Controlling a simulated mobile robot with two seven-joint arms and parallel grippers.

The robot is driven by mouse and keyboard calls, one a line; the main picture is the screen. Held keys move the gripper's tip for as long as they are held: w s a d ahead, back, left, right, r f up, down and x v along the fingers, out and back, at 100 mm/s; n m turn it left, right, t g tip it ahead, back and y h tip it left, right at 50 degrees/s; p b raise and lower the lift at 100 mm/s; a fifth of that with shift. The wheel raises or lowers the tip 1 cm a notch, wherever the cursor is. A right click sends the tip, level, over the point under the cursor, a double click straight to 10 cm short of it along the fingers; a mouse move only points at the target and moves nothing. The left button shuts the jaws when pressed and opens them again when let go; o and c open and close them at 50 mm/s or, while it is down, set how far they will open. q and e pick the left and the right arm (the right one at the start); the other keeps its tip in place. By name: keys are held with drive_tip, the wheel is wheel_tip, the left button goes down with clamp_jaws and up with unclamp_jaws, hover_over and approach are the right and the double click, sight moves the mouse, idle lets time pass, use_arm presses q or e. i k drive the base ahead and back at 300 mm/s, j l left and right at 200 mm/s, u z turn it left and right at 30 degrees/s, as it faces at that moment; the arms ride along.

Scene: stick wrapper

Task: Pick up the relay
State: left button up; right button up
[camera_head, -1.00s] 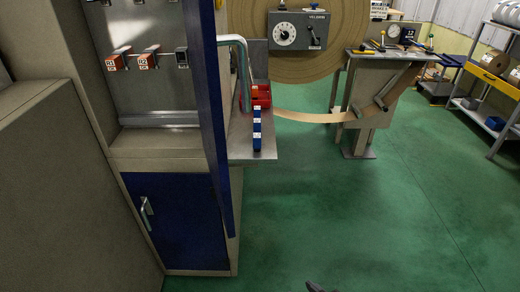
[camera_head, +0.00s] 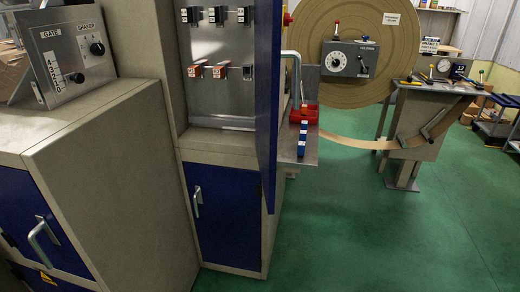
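Nothing in view is plainly labelled as the relay. A small blue block with white marks (camera_head: 303,138) lies on the metal side shelf (camera_head: 297,156), at the near side of a red bin (camera_head: 311,115). Neither of my grippers is in view.
The blue cabinet door (camera_head: 267,100) stands open, edge-on, between the panel and the shelf. A beige cabinet with a gate and shaker control box (camera_head: 72,58) fills the left. A large roll (camera_head: 322,30) stands behind.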

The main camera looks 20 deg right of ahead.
sight(301, 145)
drive_tip(key=l+u, duration=0.1)
drive_tip(key=u, duration=1.25)
drive_tip(key=k+l, duration=0.1)
drive_tip(key=l, duration=1.35)
drive_tip(key=k+l, duration=0.15)
drive_tip(key=l, duration=1.35)
drive_tip(key=k+l+u, duration=0.1)
drive_tip(key=l, duration=0.6)
drive_tip(key=k, duration=0.05)
